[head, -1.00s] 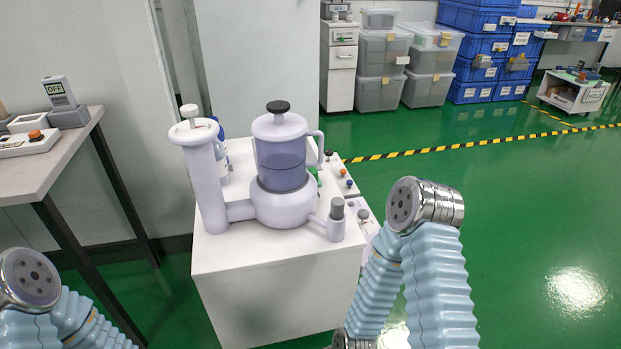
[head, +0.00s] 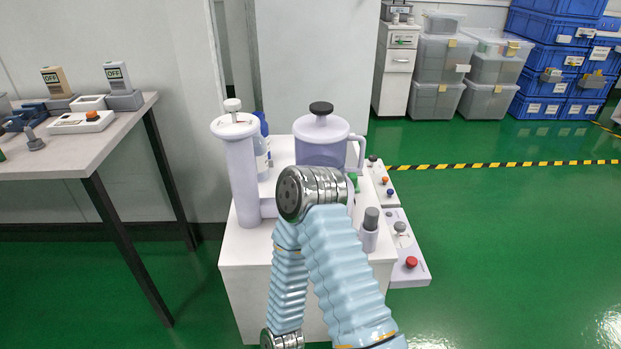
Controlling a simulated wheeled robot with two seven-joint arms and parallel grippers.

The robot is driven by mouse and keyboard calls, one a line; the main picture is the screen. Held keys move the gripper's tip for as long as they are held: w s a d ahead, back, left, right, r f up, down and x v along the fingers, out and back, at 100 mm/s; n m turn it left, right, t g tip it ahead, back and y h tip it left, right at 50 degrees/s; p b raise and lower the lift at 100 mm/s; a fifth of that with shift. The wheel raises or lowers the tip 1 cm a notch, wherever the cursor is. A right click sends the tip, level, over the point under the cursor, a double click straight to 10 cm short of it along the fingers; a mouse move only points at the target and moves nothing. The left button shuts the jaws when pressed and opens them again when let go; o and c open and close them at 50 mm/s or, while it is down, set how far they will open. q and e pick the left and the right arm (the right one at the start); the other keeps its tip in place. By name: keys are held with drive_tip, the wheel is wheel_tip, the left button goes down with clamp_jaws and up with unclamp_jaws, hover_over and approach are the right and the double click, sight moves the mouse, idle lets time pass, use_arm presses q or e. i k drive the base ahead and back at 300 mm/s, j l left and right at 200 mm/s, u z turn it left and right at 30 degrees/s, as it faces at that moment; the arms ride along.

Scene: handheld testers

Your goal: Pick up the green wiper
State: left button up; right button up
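I cannot make out a green wiper for certain. A small green thing (head: 355,183) shows beside the jug on the white cabinet, mostly hidden behind the jug and my arm. Another green bit (head: 2,156) shows at the left edge of the picture, on the grey table (head: 75,158), cut off by the frame. Links of my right arm cross the front of the cabinet, but neither of my grippers is in view.
The white cabinet (head: 240,285) carries a lilac machine with a jug (head: 321,150), bottles and a panel with a red button (head: 411,262). The left table holds testers marked OFF (head: 117,76). Blue crates (head: 550,50) stand at the back. Green floor at right is clear.

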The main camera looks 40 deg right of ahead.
sight(353, 177)
drive_tip(key=k+l+u, duration=0.1)
drive_tip(key=l+u, duration=0.2)
drive_tip(key=k+l+u, duration=0.25)
drive_tip(key=l, duration=0.25)
drive_tip(key=l+u, duration=0.3)
drive_tip(key=k+l+u, duration=0.3)
